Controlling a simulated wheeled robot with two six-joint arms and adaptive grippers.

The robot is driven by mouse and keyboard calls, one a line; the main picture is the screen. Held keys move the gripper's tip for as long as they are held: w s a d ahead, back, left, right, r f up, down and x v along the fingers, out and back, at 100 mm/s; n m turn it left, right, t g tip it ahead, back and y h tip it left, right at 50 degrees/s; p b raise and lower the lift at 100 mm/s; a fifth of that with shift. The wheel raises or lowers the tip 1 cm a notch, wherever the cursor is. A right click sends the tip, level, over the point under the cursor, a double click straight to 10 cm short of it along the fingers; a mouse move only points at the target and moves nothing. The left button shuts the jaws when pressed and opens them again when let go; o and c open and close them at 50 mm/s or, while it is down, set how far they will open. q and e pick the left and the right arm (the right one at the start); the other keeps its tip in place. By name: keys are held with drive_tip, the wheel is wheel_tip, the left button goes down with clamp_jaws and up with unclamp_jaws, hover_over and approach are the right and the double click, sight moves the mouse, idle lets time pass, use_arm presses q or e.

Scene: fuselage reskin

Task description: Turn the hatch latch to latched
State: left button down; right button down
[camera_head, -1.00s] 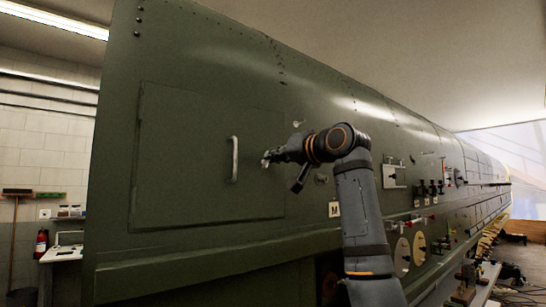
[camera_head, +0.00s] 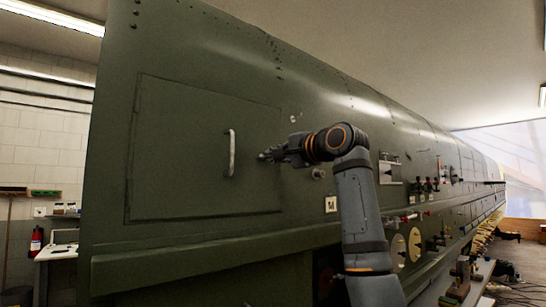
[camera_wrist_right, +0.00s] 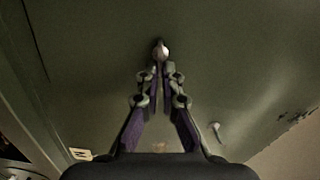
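The green hatch (camera_head: 185,185) is a closed panel in the fuselage side, with a pale vertical handle (camera_head: 231,153). My right gripper (camera_head: 263,156) is near the hatch's right edge, right of the handle and apart from it. In the right wrist view my right gripper (camera_wrist_right: 161,73) has its two fingers drawn close together. A small shiny piece, apparently the hatch latch (camera_wrist_right: 161,51), sits between their tips. The fingers seem shut on it and hide most of it, so its angle cannot be told. My left gripper is not in view.
A small pale fitting (camera_head: 294,118) is above my right wrist, and a round knob (camera_head: 318,173) and an M plate (camera_head: 331,204) are below it. Control panels and levers (camera_head: 390,170) line the fuselage to the right. A ledge (camera_head: 200,247) runs below the hatch.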

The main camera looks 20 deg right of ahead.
drive_tip(key=shift+f+m, duration=0.15)
drive_tip(key=shift+m, duration=0.85)
drive_tip(key=c, duration=1.5)
unclamp_jaws()
drive_tip(key=shift+d, duration=0.15)
drive_tip(key=shift+c, duration=0.2)
drive_tip(key=v, duration=1.2)
